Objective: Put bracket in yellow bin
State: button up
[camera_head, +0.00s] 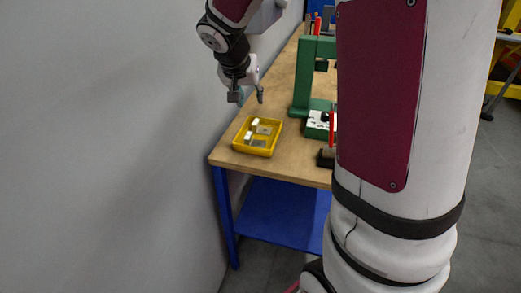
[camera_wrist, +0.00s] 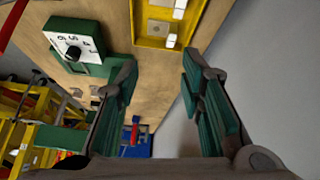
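The yellow bin (camera_head: 262,152) stands on the near left corner of the wooden table and holds white blocks and flat grey metal pieces. In the wrist view the yellow bin (camera_wrist: 150,43) is at the top, with a grey plate (camera_wrist: 160,27) and white blocks inside. I cannot tell for sure which piece is the bracket; the flat grey plates in the bin may be brackets. My gripper (camera_head: 248,96) is above the table, just beyond the bin. In the wrist view my gripper (camera_wrist: 163,88) has its green-padded fingers wide apart, with nothing between them.
A green press (camera_head: 302,80) stands right of the bin; its white dial plate (camera_wrist: 75,42) shows in the wrist view. A wall (camera_head: 110,130) runs close along the left.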

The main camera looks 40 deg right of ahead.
jog(key=s+a+r+n+y, duration=0.1)
jog(key=s+a+r+n, duration=0.1)
jog(key=s+a, duration=0.3)
jog(key=s+a+r+n+y, duration=0.1)
jog(key=s+a+n, duration=0.3)
jog(key=s, duration=0.9)
jog(key=s+a+r+n+y, duration=0.2)
jog(key=s+a, duration=0.4)
jog(key=s, duration=0.4)
jog(key=shift+a+r+n+y, duration=0.35)
jog(key=shift+a+n+y, duration=0.05)
jog(key=shift+y, duration=0.2)
